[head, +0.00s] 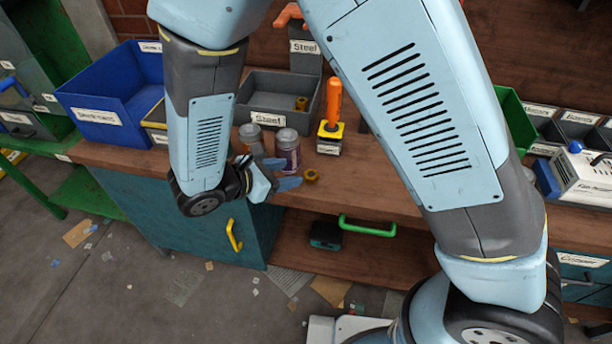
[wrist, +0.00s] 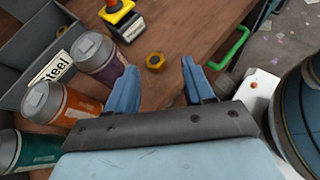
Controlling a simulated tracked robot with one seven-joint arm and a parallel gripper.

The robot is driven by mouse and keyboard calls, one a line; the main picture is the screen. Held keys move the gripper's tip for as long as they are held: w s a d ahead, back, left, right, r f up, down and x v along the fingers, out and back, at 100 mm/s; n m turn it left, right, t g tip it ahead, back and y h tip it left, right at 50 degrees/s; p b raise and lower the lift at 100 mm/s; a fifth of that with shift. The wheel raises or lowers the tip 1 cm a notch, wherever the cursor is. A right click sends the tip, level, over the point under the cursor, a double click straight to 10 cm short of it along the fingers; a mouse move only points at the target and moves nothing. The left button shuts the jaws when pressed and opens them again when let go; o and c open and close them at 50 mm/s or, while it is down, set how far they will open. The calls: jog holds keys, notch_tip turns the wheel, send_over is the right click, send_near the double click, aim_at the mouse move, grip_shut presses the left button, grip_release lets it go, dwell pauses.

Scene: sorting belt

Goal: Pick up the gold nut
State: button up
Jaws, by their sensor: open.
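The gold nut (wrist: 155,62) lies flat on the wooden bench top, ahead of the fingertips and roughly between them in the wrist view. In the head view the gold nut (head: 311,175) sits near the bench's front edge, just right of my gripper (head: 284,176). My gripper (wrist: 160,78) is open, with its two blue fingers apart and nothing between them. The nut is apart from both fingers. A second gold-coloured nut-like piece (head: 301,103) is in the grey bin at the back.
A purple can (wrist: 97,57), an orange can (wrist: 62,103) and a teal can (wrist: 25,150) stand left of my gripper. A yellow-black block with an orange handle (head: 331,126) stands behind the nut. The grey "Steel" bin (head: 262,120) is farther back. A green handle (head: 368,227) is below the bench edge.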

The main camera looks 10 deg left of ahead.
jog(key=s+a+f+n+t+y, duration=0.1)
jog(key=s+a+f+n+t, duration=0.1)
jog(key=s+a+f+n, duration=0.15)
send_near(308, 177)
jog(key=w, duration=0.1)
jog(key=w+d+f, duration=0.1)
jog(key=w, duration=0.1)
jog(key=shift+w+d+f+m, duration=0.1)
jog(key=shift+d+f+m, duration=0.15)
jog(key=shift+m, duration=0.1)
jog(key=shift+x, duration=2.65)
jog(key=shift+d, duration=0.1)
jog(key=c, duration=0.9)
